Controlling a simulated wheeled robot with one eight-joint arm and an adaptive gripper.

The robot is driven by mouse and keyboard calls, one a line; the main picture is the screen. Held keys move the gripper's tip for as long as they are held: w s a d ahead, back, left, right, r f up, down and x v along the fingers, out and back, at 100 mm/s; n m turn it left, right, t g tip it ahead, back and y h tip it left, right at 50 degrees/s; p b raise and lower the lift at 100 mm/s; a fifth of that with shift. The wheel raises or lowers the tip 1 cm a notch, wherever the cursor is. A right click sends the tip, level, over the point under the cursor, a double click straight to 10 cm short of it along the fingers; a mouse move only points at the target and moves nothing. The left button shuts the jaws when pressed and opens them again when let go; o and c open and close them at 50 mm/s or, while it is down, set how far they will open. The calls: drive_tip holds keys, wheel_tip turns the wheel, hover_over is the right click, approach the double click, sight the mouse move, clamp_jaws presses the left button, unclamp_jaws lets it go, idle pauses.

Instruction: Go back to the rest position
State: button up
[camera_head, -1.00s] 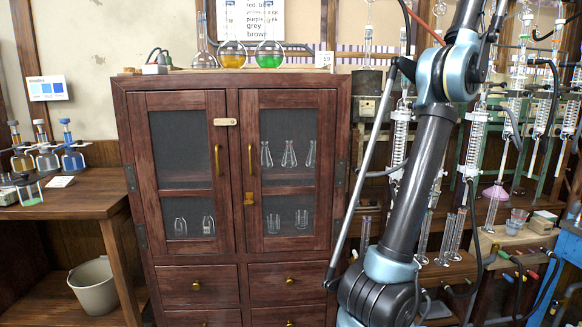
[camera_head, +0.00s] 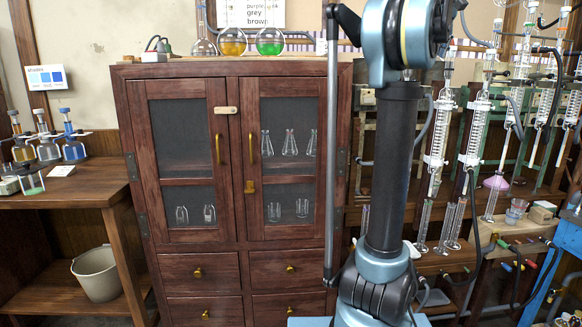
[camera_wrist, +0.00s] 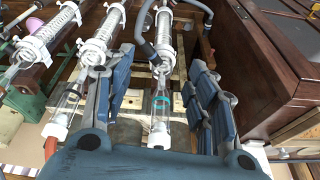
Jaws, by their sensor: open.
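My gripper (camera_wrist: 160,72) shows in the wrist view with its two dark blue-grey fingers spread wide apart. Nothing is clamped between them. I cannot tell how far off these are. In the head view my arm stands nearly upright in front of the cabinet's right edge, and its end runs out of the top of the picture, so the gripper is hidden there.
A wooden cabinet (camera_head: 240,247) with closed doors stands at the centre, holding glassware, with round flasks (camera_head: 232,42) on top. A bench (camera_head: 75,186) and bucket (camera_head: 97,272) are at left. Glass condensers (camera_head: 475,130) and hoses crowd the right. The cabinet's edge (camera_wrist: 268,75) is near my right finger.

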drive_tip(key=s+a+f, duration=0.4)
drive_tip(key=a+f, duration=0.4)
drive_tip(key=f, duration=0.4)
drive_tip(key=s+a+f, duration=0.3)
drive_tip(key=a+f, duration=0.6)
drive_tip(key=f, duration=0.4)
drive_tip(key=s+a+f, duration=0.3)
drive_tip(key=s+f, duration=0.3)
drive_tip(key=f, duration=0.5)
drive_tip(key=s+a+f+g, duration=0.1)
drive_tip(key=s+a+f, duration=0.1)
drive_tip(key=s+f, duration=0.4)
drive_tip(key=s+a+f+n, duration=0.1)
drive_tip(key=s+a+f, duration=0.2)
drive_tip(key=f, duration=1.3)
drive_tip(key=s, duration=0.2)
drive_tip(key=shift+s+a+f, duration=0.15)
drive_tip(key=shift+s+a, duration=0.15)
drive_tip(key=shift+s, duration=0.1)
drive_tip(key=shift+w+f, duration=0.2)
drive_tip(key=shift+w, duration=0.3)
drive_tip(key=shift+c, duration=0.2)
